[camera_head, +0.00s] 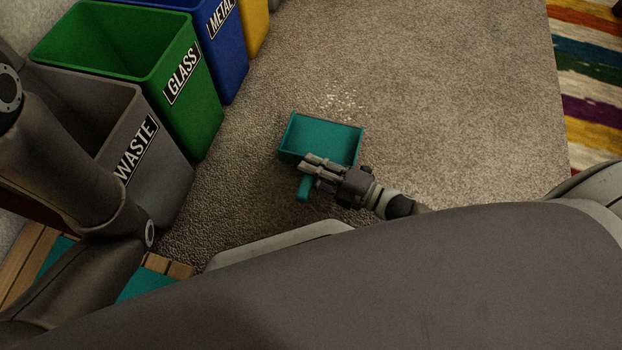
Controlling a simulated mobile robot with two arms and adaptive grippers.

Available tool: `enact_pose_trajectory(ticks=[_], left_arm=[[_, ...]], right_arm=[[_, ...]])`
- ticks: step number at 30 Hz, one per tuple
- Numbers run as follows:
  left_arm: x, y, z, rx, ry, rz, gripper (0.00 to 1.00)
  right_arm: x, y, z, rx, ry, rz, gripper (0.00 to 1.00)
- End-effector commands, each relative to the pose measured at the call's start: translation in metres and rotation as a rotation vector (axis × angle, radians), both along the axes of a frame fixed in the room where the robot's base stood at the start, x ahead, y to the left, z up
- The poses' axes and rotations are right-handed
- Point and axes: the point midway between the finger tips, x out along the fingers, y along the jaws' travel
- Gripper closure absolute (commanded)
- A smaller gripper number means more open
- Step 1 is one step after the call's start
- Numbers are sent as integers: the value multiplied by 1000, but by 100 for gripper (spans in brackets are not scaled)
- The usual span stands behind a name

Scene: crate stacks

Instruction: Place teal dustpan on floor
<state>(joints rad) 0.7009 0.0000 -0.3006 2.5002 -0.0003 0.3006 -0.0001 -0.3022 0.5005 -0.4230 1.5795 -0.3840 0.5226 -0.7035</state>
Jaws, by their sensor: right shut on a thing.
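The teal dustpan (325,135) is at the middle of the head view, over the grey carpet floor (410,90). Its open pan faces away from me and its short handle points toward me. My right gripper (310,168) is shut on the dustpan by the handle, and its fingers hide part of the handle and the pan's near edge. I cannot tell whether the pan touches the carpet or hangs just above it. My left arm comes in at the left, but its gripper is out of view.
A grey WASTE bin (165,170), a green GLASS bin (205,110), a blue METAL bin (233,60) and a yellow bin (257,25) line the left. Pale specks (345,103) lie beyond the pan. A striped rug (590,80) is at the right. Carpet between is clear.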

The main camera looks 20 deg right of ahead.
Motion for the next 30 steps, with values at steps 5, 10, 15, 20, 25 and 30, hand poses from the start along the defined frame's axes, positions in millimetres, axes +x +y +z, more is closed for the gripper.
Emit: enact_pose_trajectory(ticks=[5, 10, 15, 20, 25, 30], left_arm=[[-1, 0, -19, 0, -2, 0, 16], [0, 0, -32, 1, 0, 0, 16], [0, 0, -30, 0, 2, 0, 16], [0, 0, -32, 0, 2, 0, 16], [0, 0, -32, 0, 2, 0, 16], [0, 0, -32, 0, 2, 0, 16]], right_arm=[[-4, 5, -22, 1, 0, 0, 100], [-4, 5, -39, 2, -2, 1, 100], [-4, 5, -37, 2, -2, 1, 100], [-4, 5, -39, 2, -2, 1, 100], [-4, 5, -40, 1, 1, 0, 66], [-4, 5, -40, 1, 1, 0, 60]])
